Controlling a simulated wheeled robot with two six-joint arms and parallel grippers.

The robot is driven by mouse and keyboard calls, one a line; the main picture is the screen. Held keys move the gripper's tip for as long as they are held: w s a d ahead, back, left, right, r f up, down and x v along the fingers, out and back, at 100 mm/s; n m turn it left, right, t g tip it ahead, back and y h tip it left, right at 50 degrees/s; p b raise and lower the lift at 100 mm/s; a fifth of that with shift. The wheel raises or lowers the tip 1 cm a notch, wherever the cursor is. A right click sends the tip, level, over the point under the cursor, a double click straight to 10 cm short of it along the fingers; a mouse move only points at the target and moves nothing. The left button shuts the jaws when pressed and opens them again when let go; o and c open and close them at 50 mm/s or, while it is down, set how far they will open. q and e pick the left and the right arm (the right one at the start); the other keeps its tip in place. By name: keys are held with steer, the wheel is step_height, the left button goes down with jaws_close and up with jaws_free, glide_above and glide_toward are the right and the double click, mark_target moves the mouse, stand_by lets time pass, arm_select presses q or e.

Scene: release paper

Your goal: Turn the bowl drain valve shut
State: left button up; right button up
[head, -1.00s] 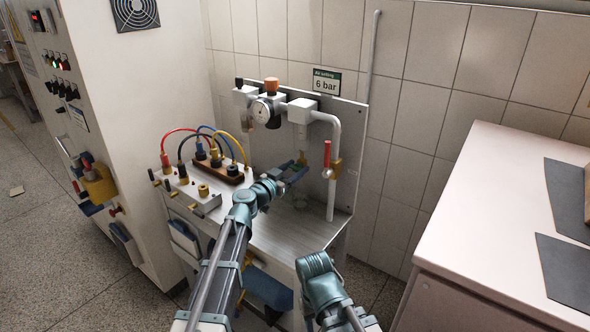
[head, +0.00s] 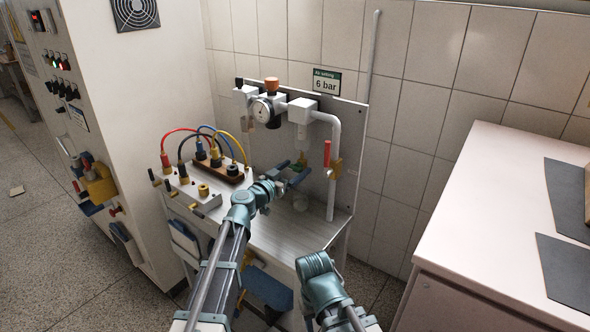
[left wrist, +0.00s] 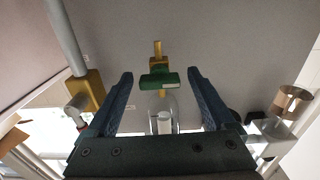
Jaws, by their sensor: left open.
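The bowl drain valve is a green handle (left wrist: 160,80) on a brass stem (left wrist: 157,48), below the clear filter bowl (left wrist: 163,112). In the head view the brass part (head: 302,158) shows under the bowl (head: 302,134), close to my gripper. My left gripper (head: 296,174) is at the valve with its fingers apart. In the left wrist view the green handle lies between the two fingertips (left wrist: 161,75), with a gap on each side. My right arm shows at the bottom, but its gripper is not in view.
A red lever valve (head: 327,153) is on the white pipe (head: 335,130) just right of the bowl. A pressure gauge (head: 261,108) is up left. A terminal block with coloured cables (head: 218,168) stands left of my arm.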

arm_select(q)
steer(key=v, duration=1.3)
steer(key=shift+s, duration=0.15)
